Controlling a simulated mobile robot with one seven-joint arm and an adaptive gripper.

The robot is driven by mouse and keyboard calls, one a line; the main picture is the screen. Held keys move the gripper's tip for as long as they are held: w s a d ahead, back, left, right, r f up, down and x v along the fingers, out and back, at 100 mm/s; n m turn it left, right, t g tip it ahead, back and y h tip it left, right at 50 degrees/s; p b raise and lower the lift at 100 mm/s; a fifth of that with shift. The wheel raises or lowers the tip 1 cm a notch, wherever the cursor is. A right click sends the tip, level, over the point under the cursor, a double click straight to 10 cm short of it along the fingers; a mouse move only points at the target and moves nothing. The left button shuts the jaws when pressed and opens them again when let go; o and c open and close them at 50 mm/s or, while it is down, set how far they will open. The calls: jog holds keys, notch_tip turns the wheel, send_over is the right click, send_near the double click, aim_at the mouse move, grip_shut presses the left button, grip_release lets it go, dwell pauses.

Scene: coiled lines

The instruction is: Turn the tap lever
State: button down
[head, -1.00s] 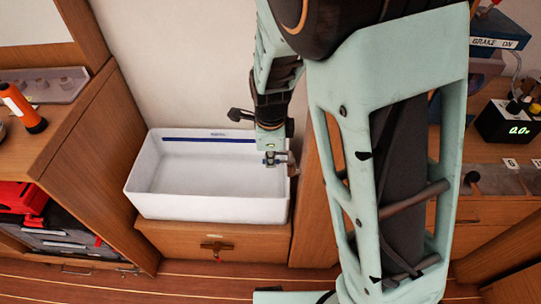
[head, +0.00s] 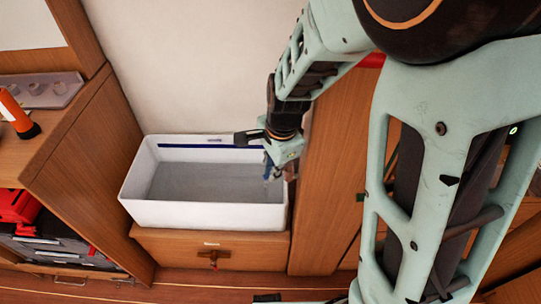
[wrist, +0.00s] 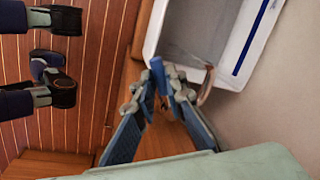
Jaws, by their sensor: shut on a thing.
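The white basin (head: 205,216) with a blue stripe along its back wall stands on a wooden cabinet. My gripper (head: 271,166) is at its right end, pointing down. In the wrist view my gripper (wrist: 164,82) has its fingers closed around the blue tap lever (wrist: 157,68), whose top sticks up between the fingertips. A curved brown tap spout (wrist: 206,88) reaches beside the right finger over the basin (wrist: 160,38). The tap's base is mostly hidden by the fingers. The basin holds a grey, water-like surface; a faint pale streak below the tap may be a stream.
A wooden panel (head: 325,200) stands close to the right of the basin. A wooden counter with an orange torch (head: 17,113) and a grey tray (head: 42,90) is at left. A drawer with a brown handle (head: 212,256) is under the basin.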

dwell(0.4)
jog(key=c, duration=2)
grip_release()
jog(key=shift+o, duration=0.2)
jog(key=shift+r, duration=0.1)
notch_tip(320, 180, up, 7)
jog(key=s, duration=0.1)
jog(key=shift+s+d, duration=0.15)
jog(key=shift+d, duration=0.2)
jog(key=shift+r, duration=0.1)
